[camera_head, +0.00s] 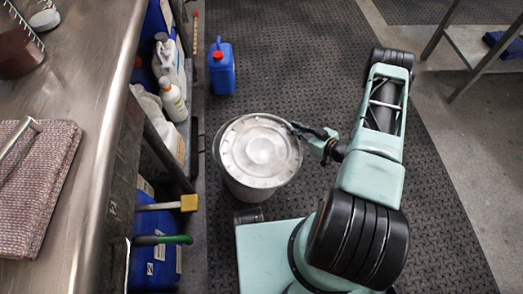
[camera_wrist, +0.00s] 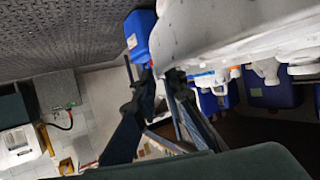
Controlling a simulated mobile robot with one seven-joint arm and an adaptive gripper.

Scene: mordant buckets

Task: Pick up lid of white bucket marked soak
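The white bucket (camera_head: 243,190) stands on the dark floor mat, left of my arm. Its round, pale lid (camera_head: 258,150) lies on top and covers its mouth. No "soak" marking is readable. My gripper (camera_head: 300,130) is at the lid's right edge, reaching in from the right. In the wrist view my gripper's fingertips (camera_wrist: 161,74) are close together, with the edge of the white lid (camera_wrist: 230,25) between them. The fingers look closed on that edge, though the contact itself is small and dark. I see no clear gap between lid and bucket.
A blue jug (camera_head: 221,70) with a red cap stands behind the bucket. A steel counter (camera_head: 95,130) runs along the left, with bottles (camera_head: 172,98) and blue containers (camera_head: 153,265) beneath. A green-handled tool (camera_head: 162,240) sticks out there.

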